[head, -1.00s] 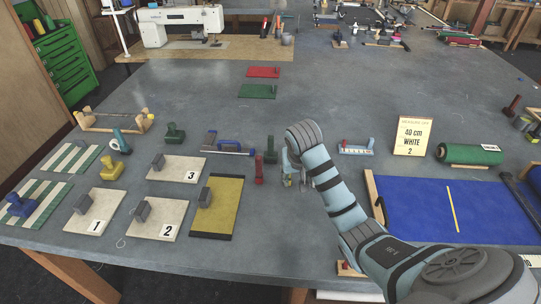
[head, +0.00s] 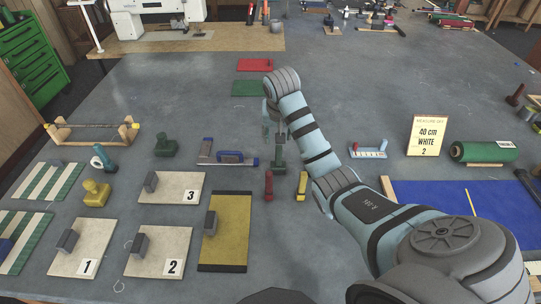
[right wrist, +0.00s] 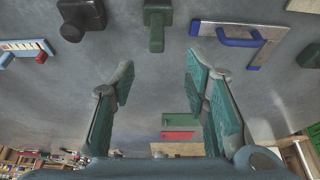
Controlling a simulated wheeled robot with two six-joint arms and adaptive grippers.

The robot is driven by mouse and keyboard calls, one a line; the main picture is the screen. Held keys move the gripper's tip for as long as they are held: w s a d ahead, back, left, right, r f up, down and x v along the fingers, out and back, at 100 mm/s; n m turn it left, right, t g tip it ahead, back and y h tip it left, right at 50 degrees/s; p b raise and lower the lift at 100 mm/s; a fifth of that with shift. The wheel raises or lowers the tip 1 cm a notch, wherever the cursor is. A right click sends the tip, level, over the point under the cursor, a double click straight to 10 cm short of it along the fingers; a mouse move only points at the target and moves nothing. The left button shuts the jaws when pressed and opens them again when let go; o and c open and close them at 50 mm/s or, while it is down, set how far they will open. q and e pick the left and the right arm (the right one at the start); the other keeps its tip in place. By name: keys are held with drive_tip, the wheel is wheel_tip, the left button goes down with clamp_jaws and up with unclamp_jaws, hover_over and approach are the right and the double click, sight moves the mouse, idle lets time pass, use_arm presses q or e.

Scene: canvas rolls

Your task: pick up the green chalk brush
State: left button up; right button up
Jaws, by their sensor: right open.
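A green brush-like block with a stubby handle (head: 279,156), which I take as the green chalk brush, stands on the grey table near the middle of the head view. It also shows at the top of the right wrist view (right wrist: 157,22). My right gripper (head: 273,126) is open and empty, just beyond the block in the head view, apart from it. In the right wrist view the spread jaws (right wrist: 160,72) have bare table between them. Another green thing, a knobbed block (head: 165,146), stands further left. My left gripper is out of view.
A small red tool (head: 269,186) and a yellow tool (head: 302,186) are close in front of the green block. A blue-handled frame tool (head: 228,158) lies to its left. A dark block (right wrist: 80,18) is beside it in the right wrist view. The table beyond is mostly clear.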

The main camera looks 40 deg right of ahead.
sight(279, 150)
drive_tip(key=x, duration=0.4)
drive_tip(key=b+x, duration=0.1)
drive_tip(key=x, duration=0.3)
drive_tip(key=s+x, duration=0.1)
drive_tip(key=x, duration=0.4)
drive_tip(key=shift+a+f, duration=0.1)
drive_tip(key=shift+f, duration=0.1)
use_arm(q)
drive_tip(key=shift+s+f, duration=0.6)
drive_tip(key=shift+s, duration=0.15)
use_arm(e)
drive_tip(key=shift+s+r, duration=0.1)
drive_tip(key=shift+r, duration=0.05)
drive_tip(key=shift+c, duration=0.2)
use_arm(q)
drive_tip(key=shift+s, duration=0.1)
use_arm(e)
clamp_jaws()
